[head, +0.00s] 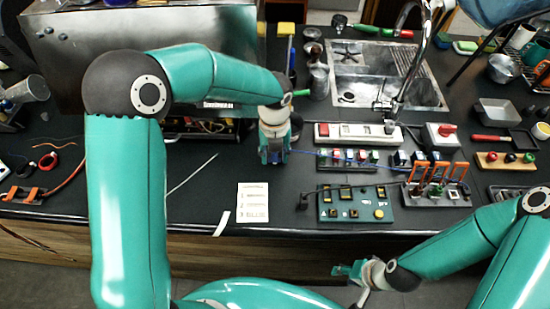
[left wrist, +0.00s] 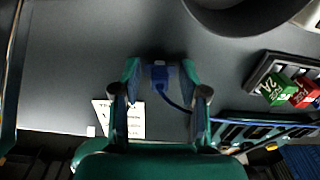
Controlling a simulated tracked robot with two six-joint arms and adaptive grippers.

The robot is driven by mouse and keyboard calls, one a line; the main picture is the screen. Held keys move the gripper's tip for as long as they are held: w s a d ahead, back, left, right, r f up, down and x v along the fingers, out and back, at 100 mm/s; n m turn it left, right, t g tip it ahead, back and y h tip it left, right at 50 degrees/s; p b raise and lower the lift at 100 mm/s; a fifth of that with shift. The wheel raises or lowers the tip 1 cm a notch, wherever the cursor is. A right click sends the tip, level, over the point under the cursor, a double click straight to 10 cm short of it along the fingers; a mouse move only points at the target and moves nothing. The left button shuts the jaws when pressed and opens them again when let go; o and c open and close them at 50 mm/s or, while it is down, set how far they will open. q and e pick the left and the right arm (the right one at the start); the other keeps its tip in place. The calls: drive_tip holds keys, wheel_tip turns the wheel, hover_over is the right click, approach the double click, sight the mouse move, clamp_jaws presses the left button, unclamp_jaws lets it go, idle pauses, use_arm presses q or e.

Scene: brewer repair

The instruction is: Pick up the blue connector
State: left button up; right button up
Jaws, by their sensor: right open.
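The blue connector (left wrist: 160,73) is between the fingertips of my left gripper (left wrist: 160,70) in the left wrist view, with its blue cable curving away to the right. In the head view, my left gripper (head: 273,156) points down at the black counter, left of the blocks and panels, and largely hides the connector. My right gripper (head: 357,271) is open and empty, low in front of the counter's edge.
A white instruction card (head: 253,201) lies on the counter (head: 200,195), front left of the connector. A green button panel (head: 355,204), a power strip (head: 357,133) and a rack with orange clips (head: 437,192) stand to the right. The sink (head: 385,75) is behind.

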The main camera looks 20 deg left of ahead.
use_arm(q)
drive_tip(key=c, duration=0.4)
drive_tip(key=shift+r, duration=0.1)
